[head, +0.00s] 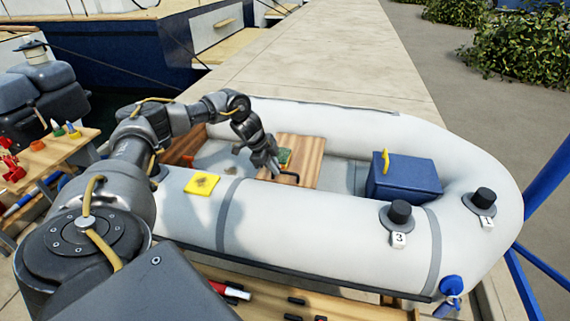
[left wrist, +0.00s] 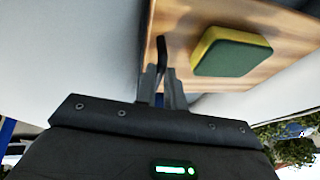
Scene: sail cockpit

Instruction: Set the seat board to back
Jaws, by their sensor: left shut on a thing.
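The wooden seat board (head: 308,150) lies across the middle of the grey inflatable dinghy (head: 300,218). It also shows in the left wrist view (left wrist: 200,20), with a dark handle (left wrist: 161,50) near its edge. My left gripper (head: 275,170) reaches down over the near tube to the board's near left part. In the left wrist view its fingers (left wrist: 160,85) are shut around the dark handle. A green and yellow sponge (left wrist: 230,52) lies on the board beside the handle; in the head view (head: 284,157) the gripper partly covers it. My right gripper is not in view.
A blue box (head: 403,182) with a yellow handle stands in the dinghy right of the board. A yellow cloth (head: 202,184) and black valve caps (head: 400,212) sit on the near tube. A side table (head: 50,160) holds small items at left.

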